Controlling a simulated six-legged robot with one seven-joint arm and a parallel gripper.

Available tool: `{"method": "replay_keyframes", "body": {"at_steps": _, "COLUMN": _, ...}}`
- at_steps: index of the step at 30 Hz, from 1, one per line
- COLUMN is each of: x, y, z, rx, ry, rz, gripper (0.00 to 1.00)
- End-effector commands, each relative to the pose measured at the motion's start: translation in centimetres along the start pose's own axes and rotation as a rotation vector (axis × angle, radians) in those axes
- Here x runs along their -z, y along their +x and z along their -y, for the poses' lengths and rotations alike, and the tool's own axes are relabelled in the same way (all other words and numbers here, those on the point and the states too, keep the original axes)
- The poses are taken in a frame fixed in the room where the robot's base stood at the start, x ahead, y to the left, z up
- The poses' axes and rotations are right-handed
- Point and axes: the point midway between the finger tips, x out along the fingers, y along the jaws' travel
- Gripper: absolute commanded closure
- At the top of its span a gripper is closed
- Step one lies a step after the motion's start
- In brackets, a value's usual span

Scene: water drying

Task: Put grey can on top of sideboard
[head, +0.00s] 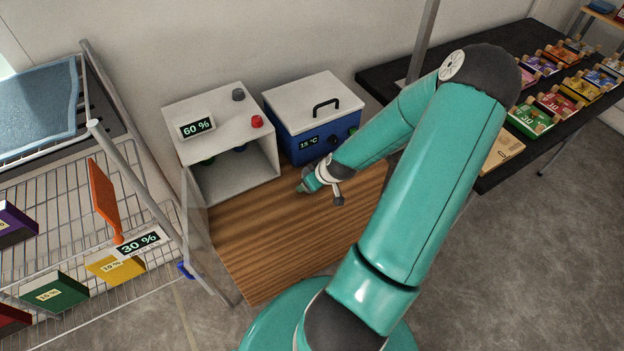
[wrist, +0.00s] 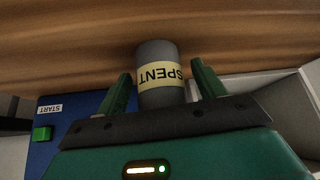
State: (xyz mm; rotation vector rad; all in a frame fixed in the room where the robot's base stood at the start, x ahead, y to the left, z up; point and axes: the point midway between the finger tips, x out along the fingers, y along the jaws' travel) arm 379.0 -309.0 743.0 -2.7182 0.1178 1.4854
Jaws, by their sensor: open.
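The grey can (wrist: 155,95) has a cream label reading SPENT, which appears upside down in the wrist view. It stands between the two green fingers of my gripper (wrist: 161,72), close to the palm. The fingers are open, one on each side of the can. The sideboard (head: 285,235) has a brown wooden top; wood also fills the upper part of the wrist view (wrist: 60,45). In the head view my gripper (head: 320,192) is low over the sideboard, in front of the boxes. I cannot make out the can there.
An open white box (head: 180,150) showing 60 % and a blue box (head: 300,145) with a white lid stand at the sideboard's back. A wire rack (head: 75,200) is at left. A black table (head: 525,150) with coloured packs is at right. The sideboard's front is clear.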

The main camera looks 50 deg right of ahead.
Motion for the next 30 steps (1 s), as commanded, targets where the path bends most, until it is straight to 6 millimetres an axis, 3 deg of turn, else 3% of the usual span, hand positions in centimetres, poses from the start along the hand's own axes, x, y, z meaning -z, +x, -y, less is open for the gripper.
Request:
{"method": "replay_keyframes", "body": {"at_steps": 6, "x": 0.3, "y": -0.9, "z": 0.0, "rx": -0.001, "ry": 0.0, "rz": -0.001, "gripper": 0.31}}
{"method": "replay_keyframes", "body": {"at_steps": 18, "x": 0.3, "y": -7.1, "z": -0.1, "rx": -0.003, "ry": 0.003, "rz": -0.001, "gripper": 0.31}}
{"method": "replay_keyframes", "body": {"at_steps": 30, "x": 0.3, "y": -11.5, "z": -0.1, "rx": -0.002, "ry": 0.002, "rz": -0.001, "gripper": 0.31}}
